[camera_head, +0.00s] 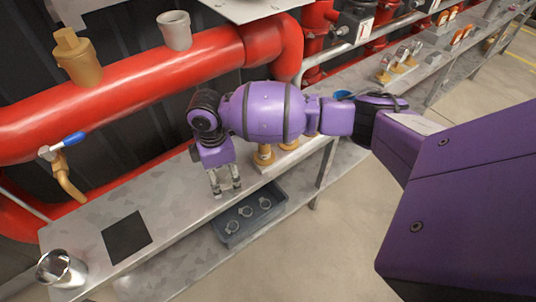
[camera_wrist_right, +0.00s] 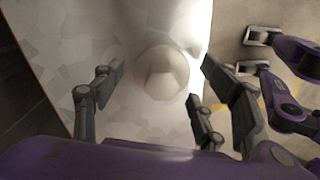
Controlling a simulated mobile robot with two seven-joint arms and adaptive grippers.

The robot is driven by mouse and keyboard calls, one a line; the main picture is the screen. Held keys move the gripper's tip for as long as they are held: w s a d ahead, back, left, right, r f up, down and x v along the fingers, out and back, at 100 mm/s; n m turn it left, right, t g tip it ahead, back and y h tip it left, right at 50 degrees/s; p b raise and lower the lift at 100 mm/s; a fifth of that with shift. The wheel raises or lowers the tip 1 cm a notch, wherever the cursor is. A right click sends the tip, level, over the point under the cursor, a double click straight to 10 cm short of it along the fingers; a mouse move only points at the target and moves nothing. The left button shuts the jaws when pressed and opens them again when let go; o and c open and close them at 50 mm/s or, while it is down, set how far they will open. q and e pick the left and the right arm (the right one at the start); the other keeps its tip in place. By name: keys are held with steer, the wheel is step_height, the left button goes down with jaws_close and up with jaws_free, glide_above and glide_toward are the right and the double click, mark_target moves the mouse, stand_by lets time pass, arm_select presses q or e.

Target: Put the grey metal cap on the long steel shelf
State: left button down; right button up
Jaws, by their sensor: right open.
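The grey metal cap (camera_wrist_right: 162,72) shows in the right wrist view as a pale round piece with a squarish raised top. It appears to sit on the long steel shelf (camera_head: 185,193), close to its edge. My right gripper (camera_head: 225,190) points down over the shelf and is open. In the wrist view my right gripper (camera_wrist_right: 155,85) has its fingers on both sides of the cap, with gaps. In the head view I cannot make out the cap at the gripper. My left gripper is not seen.
A red pipe (camera_head: 140,80) behind the shelf carries a brass cap (camera_head: 77,57) and a grey fitting (camera_head: 175,30). A dark square (camera_head: 126,237) and a metal cup (camera_head: 62,268) are at the shelf's left. A dark bin (camera_head: 248,214) with several rings stands below.

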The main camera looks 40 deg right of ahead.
mark_target(221, 173)
step_height(221, 173, up, 13)
steer(key=p, duration=0.2)
steer(key=shift+f, duration=0.2)
